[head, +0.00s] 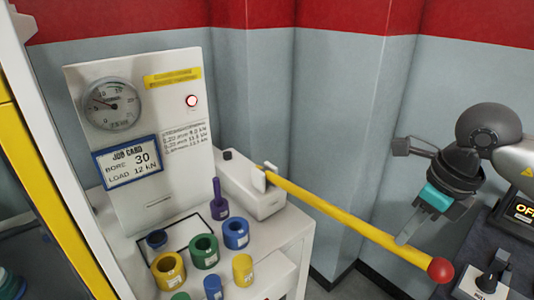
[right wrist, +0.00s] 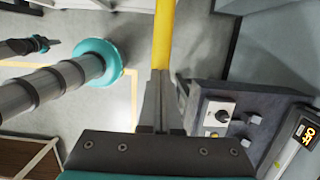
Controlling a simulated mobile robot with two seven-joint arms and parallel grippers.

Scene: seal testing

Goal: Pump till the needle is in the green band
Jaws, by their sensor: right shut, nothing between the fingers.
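The round gauge (head: 112,104) is on the upright white panel at the left of the head view. Its dark needle points to the left and slightly up; I cannot make out the green band at this size. The yellow pump lever (head: 335,213) slopes down to the right from the white pump body (head: 252,190) and ends in a red ball (head: 440,270). My right gripper (head: 403,240) is shut and empty, its fingertips at the lever near the ball. In the right wrist view the lever (right wrist: 164,35) shows just beyond the fingertips (right wrist: 160,78). My left gripper is not in view.
A job card (head: 128,163) reads bore 30, load 12 kN. A round red-rimmed light (head: 192,101) is on the panel. Several coloured rings, including a green one (head: 204,251), stand on the white bench. A dark control box (head: 490,285) stands at the right, close to my right arm.

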